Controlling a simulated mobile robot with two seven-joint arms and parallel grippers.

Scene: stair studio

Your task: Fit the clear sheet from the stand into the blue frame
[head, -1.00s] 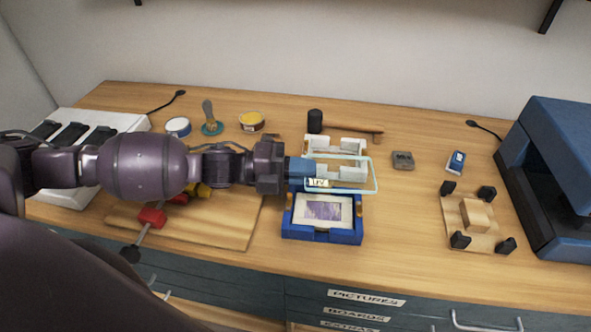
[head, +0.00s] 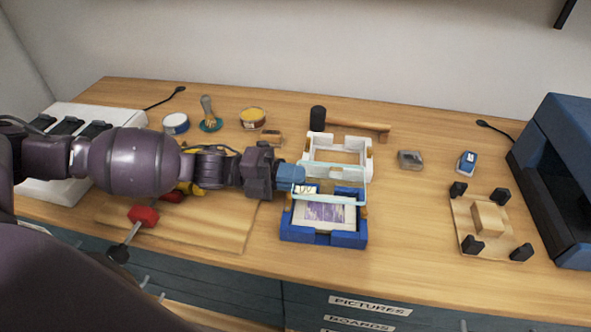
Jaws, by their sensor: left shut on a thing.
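My left gripper (head: 290,180) comes in from the left and is shut on the left edge of the clear sheet (head: 340,199). The sheet shows as a thin pale-cyan outline, held above the back part of the blue frame (head: 323,237) and overlapping the front of the white stand (head: 351,143) in the picture. The blue frame lies on the bench with a pale-bordered purple picture (head: 325,214) in it. The white stand is just behind the frame. The fingertips partly hide the sheet's left end. The exact gap between sheet and frame cannot be told. My right gripper is not in view.
A mallet (head: 355,124) lies behind the stand. Brush (head: 209,114), tins and a wooden board (head: 215,226) with red-handled clamp (head: 142,216) are left. A corner-padded wooden jig (head: 462,240) and blue machine (head: 560,150) are right. Bench between frame and jig is clear.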

